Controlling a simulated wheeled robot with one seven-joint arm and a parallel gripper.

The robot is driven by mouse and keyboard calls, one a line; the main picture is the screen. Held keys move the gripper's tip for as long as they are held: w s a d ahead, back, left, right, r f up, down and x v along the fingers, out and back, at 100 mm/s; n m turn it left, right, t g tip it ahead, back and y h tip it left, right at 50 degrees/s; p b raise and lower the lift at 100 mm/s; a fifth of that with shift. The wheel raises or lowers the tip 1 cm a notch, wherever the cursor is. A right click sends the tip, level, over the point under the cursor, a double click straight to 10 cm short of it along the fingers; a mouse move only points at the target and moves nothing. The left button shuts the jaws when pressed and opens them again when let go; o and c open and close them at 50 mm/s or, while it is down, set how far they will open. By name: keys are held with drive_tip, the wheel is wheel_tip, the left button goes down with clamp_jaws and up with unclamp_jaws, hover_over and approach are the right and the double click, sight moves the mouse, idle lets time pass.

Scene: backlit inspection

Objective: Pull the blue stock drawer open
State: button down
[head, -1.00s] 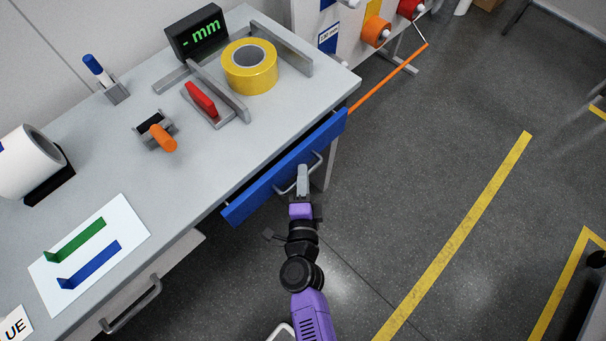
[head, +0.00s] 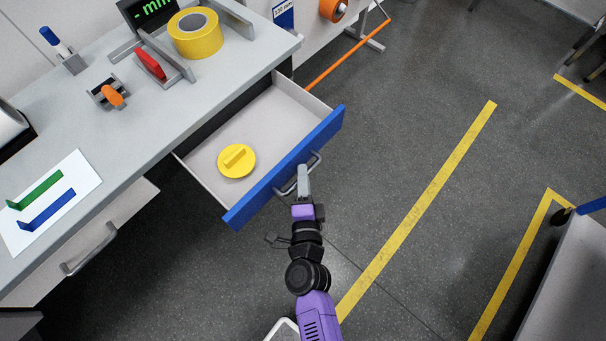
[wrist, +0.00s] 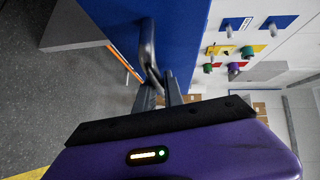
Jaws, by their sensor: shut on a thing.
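The blue stock drawer (head: 290,170) stands well out from the bench, with its pale inside showing. A round yellow piece with a raised bar (head: 236,160) lies in it. My gripper (head: 303,172) is shut on the grey bar handle (head: 314,162) on the drawer's blue front. In the wrist view the fingers (wrist: 162,88) close around the handle (wrist: 149,50) against the blue front (wrist: 180,35). The fingertips are partly hidden behind the handle.
A grey cabinet (head: 570,290) stands at the lower right. The floor between is clear, with yellow lines.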

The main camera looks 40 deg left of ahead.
drive_tip(key=shift+d, duration=0.3)
drive_tip(key=c, duration=1.5)
unclamp_jaws()
drive_tip(key=shift+o, duration=0.2)
drive_tip(key=v, duration=0.7)
drive_tip(key=shift+s+d, duration=0.2)
drive_tip(key=shift+s, duration=0.1)
